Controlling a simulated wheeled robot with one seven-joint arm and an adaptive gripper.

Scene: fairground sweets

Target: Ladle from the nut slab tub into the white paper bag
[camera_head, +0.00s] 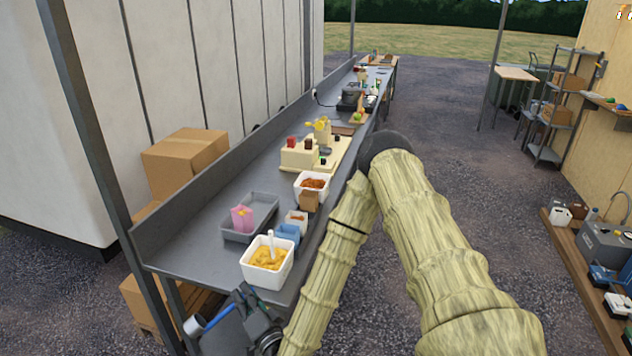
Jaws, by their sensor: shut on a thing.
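My gripper (238,308) is low at the front, beside the near end of the counter. It is shut on a ladle with a blue handle (218,317) and a pale cup (194,326). A white tub with yellow contents (249,274) stands on the counter's near end, with a white utensil in it. Another white tub with orange-brown contents (322,195) stands farther back. I cannot tell which is the nut slab tub. A small white paper bag (296,226) stands between the tubs, with something brownish at its opening. Whether the ladle holds anything is not clear.
A blue bag (288,232) and a brown bag (309,201) stand close to the white one. A pink bag (241,219) is in a grey tray (262,205). A cream machine (298,156) stands beyond. The counter's raised back edge (205,180) runs along the left.

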